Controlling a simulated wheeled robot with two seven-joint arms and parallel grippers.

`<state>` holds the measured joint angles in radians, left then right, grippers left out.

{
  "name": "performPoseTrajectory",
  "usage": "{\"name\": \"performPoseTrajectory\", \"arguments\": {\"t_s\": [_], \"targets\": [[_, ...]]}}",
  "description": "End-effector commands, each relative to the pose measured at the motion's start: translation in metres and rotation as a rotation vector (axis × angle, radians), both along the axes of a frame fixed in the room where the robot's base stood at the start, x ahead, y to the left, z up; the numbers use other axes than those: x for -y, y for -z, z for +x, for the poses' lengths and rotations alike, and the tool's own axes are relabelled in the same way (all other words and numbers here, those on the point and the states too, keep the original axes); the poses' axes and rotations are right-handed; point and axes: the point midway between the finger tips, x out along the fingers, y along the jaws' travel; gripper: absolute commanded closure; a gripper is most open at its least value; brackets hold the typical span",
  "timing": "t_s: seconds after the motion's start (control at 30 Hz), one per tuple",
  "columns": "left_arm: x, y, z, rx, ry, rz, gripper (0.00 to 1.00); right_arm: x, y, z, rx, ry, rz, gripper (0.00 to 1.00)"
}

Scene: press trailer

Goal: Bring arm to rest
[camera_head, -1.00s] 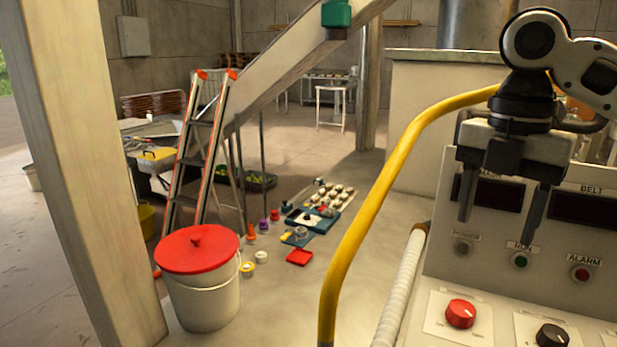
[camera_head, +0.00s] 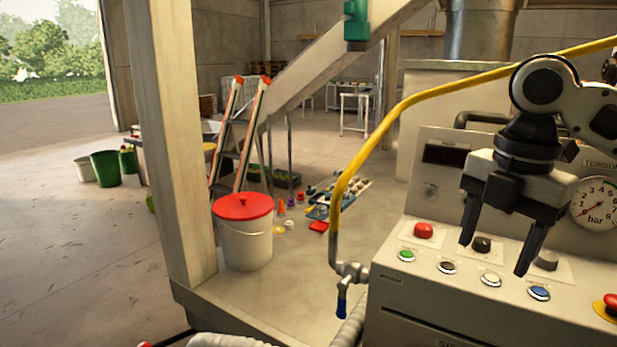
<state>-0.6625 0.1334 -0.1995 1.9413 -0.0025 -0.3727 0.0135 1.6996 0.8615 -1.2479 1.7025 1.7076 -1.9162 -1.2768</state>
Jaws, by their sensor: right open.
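My right gripper (camera_head: 497,250) hangs in front of the control panel at the right of the head view. Its two dark fingers point down and stand apart, with nothing between them. The fingers cover part of the sloped panel (camera_head: 400,282) with its row of buttons; I cannot tell whether they touch it. A green button (camera_head: 407,256), a white button (camera_head: 491,280) and a blue button (camera_head: 539,293) show near the fingers. My left gripper is out of view.
A yellow hose (camera_head: 375,137) arches left of my arm down to a blue-handled valve (camera_head: 342,303). A pressure gauge (camera_head: 595,203) sits right of the gripper. A white bucket with a red lid (camera_head: 243,207) and a ladder (camera_head: 238,130) stand left. Open floor lies at far left.

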Motion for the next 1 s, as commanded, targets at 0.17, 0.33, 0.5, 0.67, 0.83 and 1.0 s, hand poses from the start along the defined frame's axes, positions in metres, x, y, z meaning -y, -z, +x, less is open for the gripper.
{"name": "performPoseTrajectory", "arguments": {"t_s": [0.17, 0.33, 0.5, 0.67, 0.83, 1.0], "targets": [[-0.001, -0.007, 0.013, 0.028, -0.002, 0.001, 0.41, -0.028, 0.042, 0.017, 0.029, 0.051, 0.056, 0.41], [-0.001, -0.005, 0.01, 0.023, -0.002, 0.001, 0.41, -0.062, 0.089, 0.032, 0.064, 0.127, 0.146, 0.41], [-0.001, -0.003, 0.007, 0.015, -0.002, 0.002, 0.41, -0.113, 0.158, 0.041, 0.098, 0.273, 0.322, 0.41], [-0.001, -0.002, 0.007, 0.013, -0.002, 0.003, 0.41, -0.16, 0.221, 0.036, 0.109, 0.492, 0.548, 0.41], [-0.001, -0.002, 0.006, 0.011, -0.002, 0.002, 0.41, -0.185, 0.277, 0.02, 0.105, 0.787, 0.769, 0.41], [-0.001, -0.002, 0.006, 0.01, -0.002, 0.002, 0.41, -0.178, 0.33, -0.01, 0.115, 1.122, 0.935, 0.41]]}}
